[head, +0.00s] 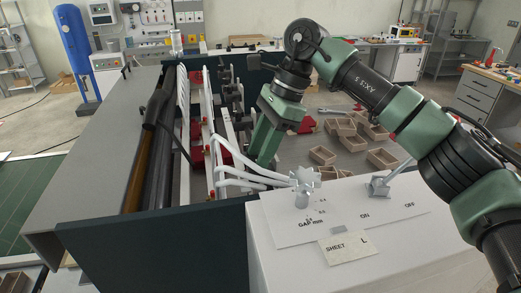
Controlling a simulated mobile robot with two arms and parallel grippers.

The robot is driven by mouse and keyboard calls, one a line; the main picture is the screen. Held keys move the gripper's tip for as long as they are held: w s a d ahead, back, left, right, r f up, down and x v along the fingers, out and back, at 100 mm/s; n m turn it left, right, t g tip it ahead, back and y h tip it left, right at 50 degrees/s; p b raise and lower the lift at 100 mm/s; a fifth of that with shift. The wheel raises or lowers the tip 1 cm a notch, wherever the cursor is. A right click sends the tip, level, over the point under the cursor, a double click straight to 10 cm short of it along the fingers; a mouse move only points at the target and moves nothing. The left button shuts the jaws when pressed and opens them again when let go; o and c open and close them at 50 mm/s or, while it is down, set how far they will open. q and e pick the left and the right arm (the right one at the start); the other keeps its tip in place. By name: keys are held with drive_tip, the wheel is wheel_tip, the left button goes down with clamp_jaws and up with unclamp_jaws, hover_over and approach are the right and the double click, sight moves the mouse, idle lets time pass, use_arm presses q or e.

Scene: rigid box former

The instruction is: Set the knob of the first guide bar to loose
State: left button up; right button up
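White guide bars (183,120) run lengthwise inside the box former, with several dark fittings (228,90) and red blocks (197,156) among them. I cannot tell which fitting is the first guide bar's knob, or its setting. My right arm reaches in from the right. Its green gripper (262,158) points down into the machine beside the curved white rods. Its fingertips are low and mostly hidden, so I cannot tell whether it is open or touching anything. My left gripper is not in view.
A white control box (450,240) in front carries a star-shaped knob (303,188) marked GAP mm, and a lever (379,187) by ON and OFF. A dark front wall (165,250) and long rollers (160,160) are at left.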

sight(271, 165)
drive_tip(key=b+v, duration=0.2)
drive_tip(key=v, duration=0.6)
drive_tip(key=shift+a, duration=0.1)
